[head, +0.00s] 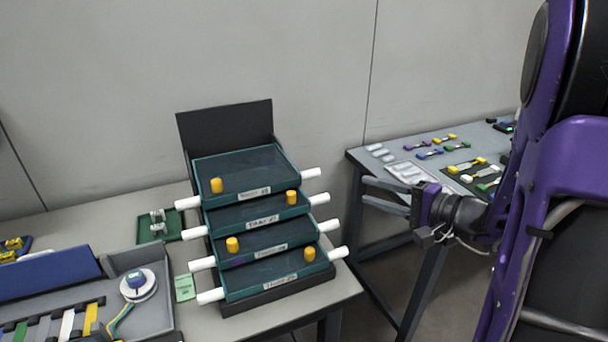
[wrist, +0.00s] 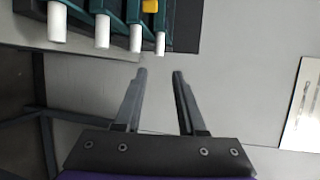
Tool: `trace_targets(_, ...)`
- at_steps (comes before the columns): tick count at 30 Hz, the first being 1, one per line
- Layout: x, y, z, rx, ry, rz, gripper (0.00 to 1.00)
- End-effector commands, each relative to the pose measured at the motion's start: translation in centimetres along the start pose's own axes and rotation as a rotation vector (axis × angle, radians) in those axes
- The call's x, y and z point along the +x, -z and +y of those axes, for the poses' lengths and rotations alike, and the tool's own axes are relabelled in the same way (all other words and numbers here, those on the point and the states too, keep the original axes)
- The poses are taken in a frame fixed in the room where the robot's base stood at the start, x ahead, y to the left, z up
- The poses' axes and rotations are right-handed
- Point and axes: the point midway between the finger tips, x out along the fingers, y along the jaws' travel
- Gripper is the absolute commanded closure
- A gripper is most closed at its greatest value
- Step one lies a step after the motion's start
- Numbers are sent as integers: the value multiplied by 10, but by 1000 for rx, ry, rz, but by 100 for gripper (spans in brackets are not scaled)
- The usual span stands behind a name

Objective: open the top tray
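The top tray (head: 235,168) is a dark green, dark-covered tray at the top of a stack of several similar trays. It has a yellow knob (head: 216,185) at its front left, a label at its front edge, and a white handle (head: 311,173) on each side. A black panel (head: 228,128) stands upright behind it. My gripper (head: 364,191) is open and empty, to the right of the stack and apart from it. In the wrist view my gripper (wrist: 160,72) points toward a row of white handles (wrist: 102,32), with nothing between its fingers.
The lower trays (head: 265,243) have white side handles and yellow knobs too. A right-hand table (head: 355,157) holds small coloured parts close to my gripper. On the left table lie a grey organiser (head: 150,262), a white spool (head: 138,284) and a green fixture (head: 145,228).

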Motion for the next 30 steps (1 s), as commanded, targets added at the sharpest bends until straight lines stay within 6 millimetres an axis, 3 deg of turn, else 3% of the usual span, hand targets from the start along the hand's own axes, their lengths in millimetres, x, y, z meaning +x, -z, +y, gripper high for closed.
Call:
trace_targets(5, 13, 1, 2, -10, -1, 3, 60)
trace_targets(21, 127, 1, 2, -10, -2, 1, 60)
trace_targets(30, 167, 1, 2, -10, -1, 2, 60)
